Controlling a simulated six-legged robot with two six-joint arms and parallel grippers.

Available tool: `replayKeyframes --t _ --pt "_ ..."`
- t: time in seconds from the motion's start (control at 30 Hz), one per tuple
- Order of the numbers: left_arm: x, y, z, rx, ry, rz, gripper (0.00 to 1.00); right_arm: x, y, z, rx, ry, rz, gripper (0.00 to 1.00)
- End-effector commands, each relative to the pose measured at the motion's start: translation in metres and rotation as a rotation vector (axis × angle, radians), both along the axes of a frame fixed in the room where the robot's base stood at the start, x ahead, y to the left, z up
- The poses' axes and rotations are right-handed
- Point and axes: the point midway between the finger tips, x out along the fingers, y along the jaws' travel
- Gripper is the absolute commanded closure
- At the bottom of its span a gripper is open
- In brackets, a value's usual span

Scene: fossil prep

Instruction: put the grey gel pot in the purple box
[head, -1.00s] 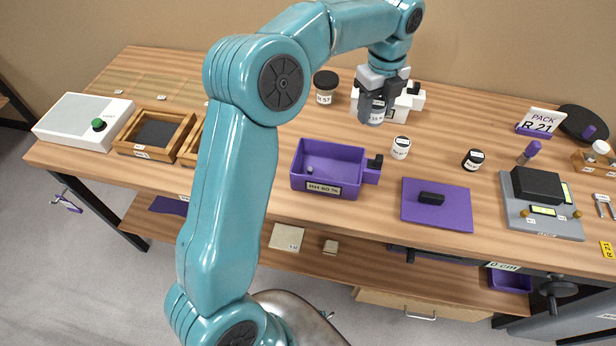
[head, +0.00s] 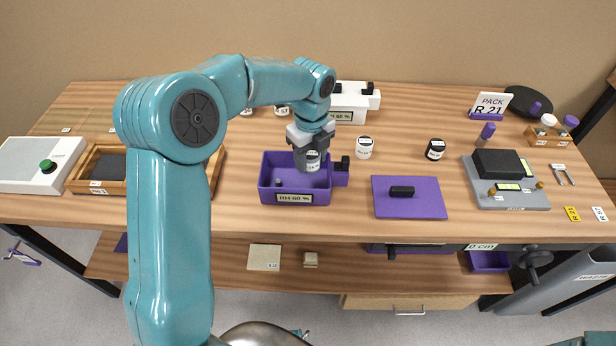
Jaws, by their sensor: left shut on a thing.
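My left gripper (head: 311,153) is shut on the grey gel pot (head: 312,163), a small jar with a dark label. It holds the pot over the right part of the purple box (head: 320,198). The box is open-topped, with a humidity label on its front and a black catch at its right side. The pot's lower end overlaps the box interior in the picture, and I cannot tell whether it touches the floor. A small grey knob-like thing (head: 278,183) shows inside the box at left. My right gripper is out of view.
A purple lid-like panel with a black handle (head: 420,205) lies right of the box. Wooden trays (head: 83,182) lie left.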

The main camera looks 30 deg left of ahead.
Motion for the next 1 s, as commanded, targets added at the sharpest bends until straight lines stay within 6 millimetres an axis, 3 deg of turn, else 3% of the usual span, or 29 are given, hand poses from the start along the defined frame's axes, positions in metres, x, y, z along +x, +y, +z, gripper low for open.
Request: replayKeyframes --t 0.5,0.9,0.93,1.0 --pt "-0.003 0.002 -0.067 0.000 0.001 0.003 0.82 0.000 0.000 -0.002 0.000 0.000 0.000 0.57" --pt "-0.003 0.002 -0.073 0.000 -0.001 0.004 0.82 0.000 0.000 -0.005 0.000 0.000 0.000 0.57" --pt "-0.003 0.002 -0.072 0.000 -0.001 0.004 0.45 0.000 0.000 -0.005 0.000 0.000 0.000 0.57" --pt "-0.003 0.002 -0.072 0.000 -0.001 0.004 0.41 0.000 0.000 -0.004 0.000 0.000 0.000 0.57"
